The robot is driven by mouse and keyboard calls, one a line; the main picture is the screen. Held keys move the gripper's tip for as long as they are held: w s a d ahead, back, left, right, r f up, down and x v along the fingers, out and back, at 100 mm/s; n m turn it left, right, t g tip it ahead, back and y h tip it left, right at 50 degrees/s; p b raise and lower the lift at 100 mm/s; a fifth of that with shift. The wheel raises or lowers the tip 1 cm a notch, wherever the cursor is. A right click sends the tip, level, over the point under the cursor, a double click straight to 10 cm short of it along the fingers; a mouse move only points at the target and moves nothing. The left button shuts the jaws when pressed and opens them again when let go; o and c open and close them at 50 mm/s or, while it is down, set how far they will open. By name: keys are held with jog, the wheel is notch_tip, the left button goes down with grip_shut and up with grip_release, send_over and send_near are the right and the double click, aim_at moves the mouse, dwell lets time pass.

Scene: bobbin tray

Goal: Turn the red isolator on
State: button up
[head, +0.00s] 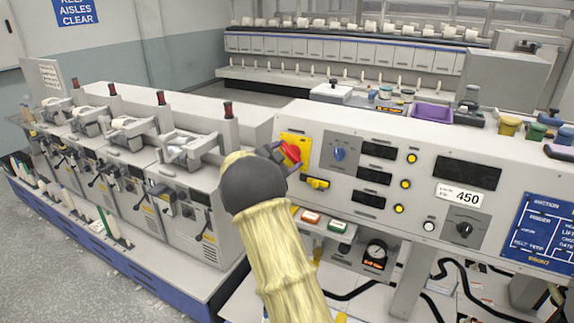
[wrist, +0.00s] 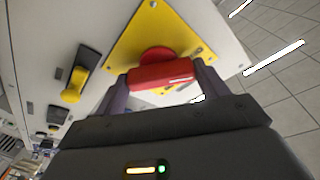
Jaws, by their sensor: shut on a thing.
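The red isolator (head: 290,152) is a red rotary handle on a yellow plate (head: 296,139) at the left end of the grey control panel. In the wrist view the red handle (wrist: 160,74) lies between the two fingers, on its yellow plate (wrist: 138,38). My gripper (wrist: 160,82) is shut on the handle, one finger on each side. In the head view my gripper (head: 289,158) reaches the handle from the front left, and my wrist hides part of the panel edge. The handle looks tilted in the head view; any position marks are too small to read.
Below the isolator is a yellow switch (head: 317,184). A blue knob (head: 339,154) and yellow lamps sit to its right. Red and green buttons (head: 338,227) are lower down. A purple tray (head: 433,113) and several bobbins stand on top of the panel. Winding machines stand at left.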

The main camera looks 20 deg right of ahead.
jog(key=m+g+b, duration=0.1)
jog(key=m, duration=0.2)
jog(key=m+b, duration=0.2)
jog(key=m, duration=0.1)
jog(key=shift+w+g, duration=0.1)
jog(key=shift+g, duration=0.3)
jog(key=m+y+b, duration=0.1)
jog(key=m+b, duration=0.1)
jog(key=m, duration=0.3)
jog(key=shift+m+g, duration=0.3)
jog(key=shift+g, duration=0.1)
jog(key=shift+r, duration=0.1)
jog(key=o, duration=1)
jog(key=shift+a, duration=0.1)
jog(key=b+v, duration=0.4)
jog(key=v, duration=1.3)
jog(key=shift+a+r, duration=0.1)
jog(key=shift+a, duration=0.1)
